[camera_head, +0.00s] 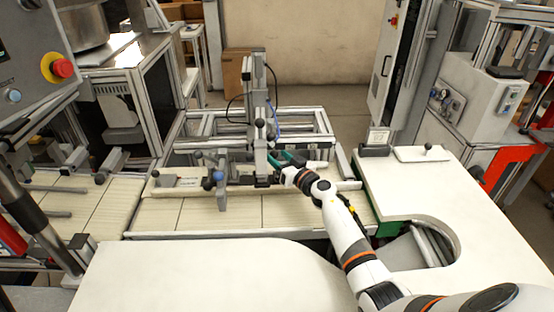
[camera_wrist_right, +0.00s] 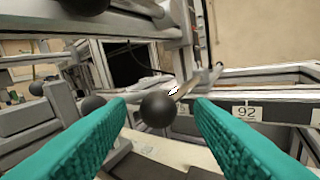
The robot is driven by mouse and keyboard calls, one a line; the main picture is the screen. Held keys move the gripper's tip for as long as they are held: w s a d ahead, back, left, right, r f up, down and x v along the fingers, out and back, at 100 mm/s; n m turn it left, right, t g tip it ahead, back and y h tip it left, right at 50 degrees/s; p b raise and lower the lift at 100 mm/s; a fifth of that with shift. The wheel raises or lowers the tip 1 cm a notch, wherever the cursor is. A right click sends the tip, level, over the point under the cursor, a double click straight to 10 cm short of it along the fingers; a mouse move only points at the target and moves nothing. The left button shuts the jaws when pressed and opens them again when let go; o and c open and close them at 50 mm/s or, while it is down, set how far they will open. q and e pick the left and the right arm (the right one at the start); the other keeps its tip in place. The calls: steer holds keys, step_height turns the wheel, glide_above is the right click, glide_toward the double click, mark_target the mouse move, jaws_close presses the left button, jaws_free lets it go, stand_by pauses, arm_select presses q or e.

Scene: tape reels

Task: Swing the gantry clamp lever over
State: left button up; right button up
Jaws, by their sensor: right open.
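The gantry (camera_head: 259,100) stands upright over the bench in the head view, with dark ball knobs on its front. My right gripper (camera_head: 279,158) has teal fingers and is beside the gantry's lower right side. In the right wrist view its fingers are open, one at each side. A black ball knob (camera_wrist_right: 159,109) on a thin metal rod, apparently the clamp lever, shows in the gap between the fingertips. No finger visibly touches it. In the head view I cannot clearly pick out this knob near the fingers. My left gripper is not in view.
A blue knob (camera_head: 219,176) on a grey post stands left of the gantry. A plate marked 92 (camera_wrist_right: 247,113) is on the rail at right in the wrist view. A white table (camera_head: 200,275) lies in front, clear. A red button (camera_head: 62,68) is on the left panel.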

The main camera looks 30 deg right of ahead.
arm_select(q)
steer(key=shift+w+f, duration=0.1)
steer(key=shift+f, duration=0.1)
arm_select(e)
steer(key=shift+w+a, duration=0.15)
steer(key=shift+w, duration=0.45)
